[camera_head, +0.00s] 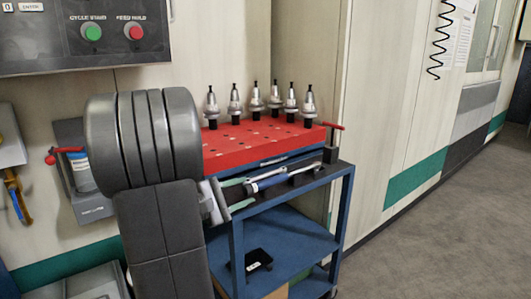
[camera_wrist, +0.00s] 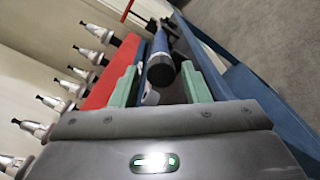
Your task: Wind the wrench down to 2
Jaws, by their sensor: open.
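The wrench (camera_head: 272,182) lies along the front of the blue cart top, with a silver shaft and a blue and dark handle. In the wrist view its dark handle end (camera_wrist: 161,73) points toward me, with a blue band behind it. My gripper (camera_head: 242,193) is open at the handle end, its green fingers on either side. The wrist view shows my gripper (camera_wrist: 159,66) with a gap between each finger and the handle. The far end of the wrench sits by a dark holder. No scale marking is readable.
A red rack (camera_head: 260,143) with several tool holders stands behind the wrench. The cart's blue frame (camera_head: 348,205) runs along the front right. A red-handled lever (camera_head: 334,127) rises at the rack's right end. A dark box (camera_head: 259,259) lies on the lower shelf. Floor at right is clear.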

